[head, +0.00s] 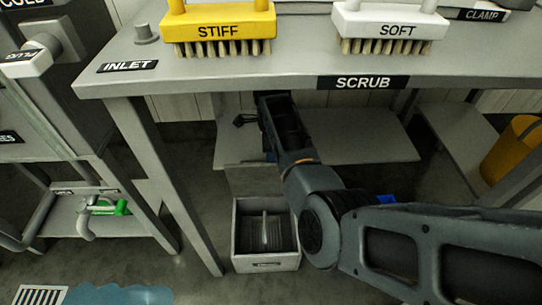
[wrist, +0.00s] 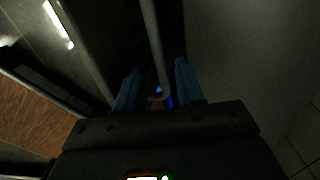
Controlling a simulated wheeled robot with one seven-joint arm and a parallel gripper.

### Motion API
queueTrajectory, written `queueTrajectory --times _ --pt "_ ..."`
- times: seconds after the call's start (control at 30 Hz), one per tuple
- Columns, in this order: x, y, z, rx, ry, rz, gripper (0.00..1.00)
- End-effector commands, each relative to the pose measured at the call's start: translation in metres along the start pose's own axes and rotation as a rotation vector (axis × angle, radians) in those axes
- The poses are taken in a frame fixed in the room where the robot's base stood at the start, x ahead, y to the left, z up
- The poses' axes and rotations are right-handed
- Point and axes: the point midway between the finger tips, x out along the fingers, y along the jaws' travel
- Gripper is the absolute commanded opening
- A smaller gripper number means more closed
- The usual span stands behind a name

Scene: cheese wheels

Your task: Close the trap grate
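An open-topped light grey box (head: 267,263) stands on the floor under the table, with dark slats and a pale upright piece (head: 264,232) inside. I cannot tell for sure whether this is the trap grate. A barred floor grating (head: 40,294) shows at the lower left. My arm reaches under the table, and my gripper is mostly hidden in the head view. In the wrist view my gripper (wrist: 158,68) has its two blue fingers apart. A thin grey rod (wrist: 152,30) runs down between them, apparently without being clamped. What the rod belongs to is unclear.
The scrub table (head: 220,72) stands above my arm, with a yellow stiff brush (head: 218,28) and a white soft brush (head: 390,24) on it. Its legs flank the space below. A yellow bucket (head: 512,150) is at the right. A blue puddle shape (head: 118,294) lies at the lower left.

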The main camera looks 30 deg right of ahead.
Motion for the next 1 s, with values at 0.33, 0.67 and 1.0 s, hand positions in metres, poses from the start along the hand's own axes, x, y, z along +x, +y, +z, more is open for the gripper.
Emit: queueTrajectory --times 0.33,0.67,1.0 --pt "0.0010 -0.0003 -0.0002 0.000 0.000 -0.001 0.31" --pt "0.0009 -0.0003 -0.0001 0.000 0.000 -0.001 0.00" --pt "0.0009 -0.0003 -0.0001 0.000 0.000 -0.001 0.00"
